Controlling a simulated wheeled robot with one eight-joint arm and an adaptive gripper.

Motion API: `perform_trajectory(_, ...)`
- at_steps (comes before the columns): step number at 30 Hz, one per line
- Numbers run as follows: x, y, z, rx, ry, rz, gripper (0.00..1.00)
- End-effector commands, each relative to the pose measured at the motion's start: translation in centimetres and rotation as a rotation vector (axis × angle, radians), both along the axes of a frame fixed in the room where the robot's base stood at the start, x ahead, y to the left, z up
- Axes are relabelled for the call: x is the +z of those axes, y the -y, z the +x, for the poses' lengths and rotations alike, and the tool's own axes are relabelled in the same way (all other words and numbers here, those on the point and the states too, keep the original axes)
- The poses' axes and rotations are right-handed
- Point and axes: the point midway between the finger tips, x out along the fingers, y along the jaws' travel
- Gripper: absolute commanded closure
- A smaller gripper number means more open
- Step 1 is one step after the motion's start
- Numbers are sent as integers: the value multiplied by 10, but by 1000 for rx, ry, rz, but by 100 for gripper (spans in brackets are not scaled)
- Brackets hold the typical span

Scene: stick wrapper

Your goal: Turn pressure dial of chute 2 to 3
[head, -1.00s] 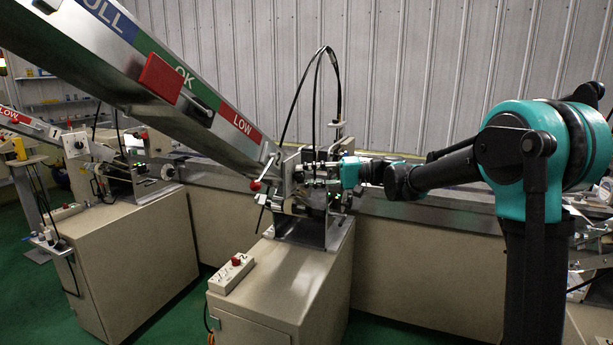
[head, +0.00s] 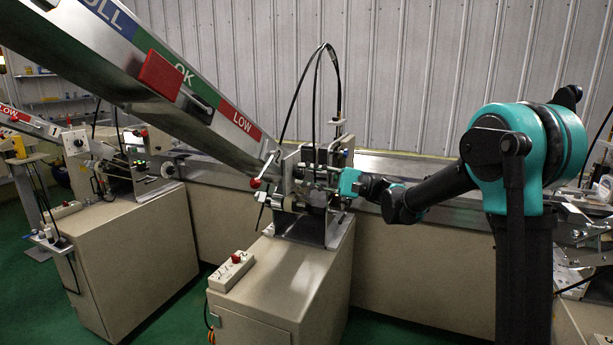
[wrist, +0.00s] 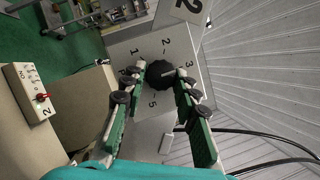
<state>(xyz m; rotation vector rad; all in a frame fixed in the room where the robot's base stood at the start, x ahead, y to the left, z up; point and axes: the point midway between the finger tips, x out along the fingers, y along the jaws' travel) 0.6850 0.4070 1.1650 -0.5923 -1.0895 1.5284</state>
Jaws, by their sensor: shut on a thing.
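The black pressure dial (wrist: 159,74) sits on a grey plate (wrist: 140,49) marked 1, 2, 3 and 5; the 4 is not seen. A plate with a 2 (wrist: 190,12) is above it in the wrist view. My gripper (wrist: 160,80) is shut on the dial, one finger on each side. A thin light line on the dial points right, roughly towards the 3. In the head view my gripper (head: 338,183) is at the right side of chute 2 (head: 170,92), and the dial is too small to make out there.
A white switch box (head: 231,271) with a red button lies on the beige cabinet (head: 290,280). Black cables (head: 337,90) loop above the mechanism. A long conveyor (head: 420,170) runs behind. Another chute station (head: 120,180) stands at the left.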

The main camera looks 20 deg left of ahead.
Motion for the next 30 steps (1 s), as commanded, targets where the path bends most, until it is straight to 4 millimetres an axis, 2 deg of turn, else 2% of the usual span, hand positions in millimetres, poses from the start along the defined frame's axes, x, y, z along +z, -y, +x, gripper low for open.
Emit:
perform_trajectory(14, -1, 0, 0, -1, -15, 0, 100)
perform_trajectory(15, -1, 0, 0, -1, -15, 0, 70)
perform_trajectory(20, -1, 0, 0, -1, -15, 0, 50)
perform_trajectory(30, -1, 2, 1, -1, -15, 1, 49)
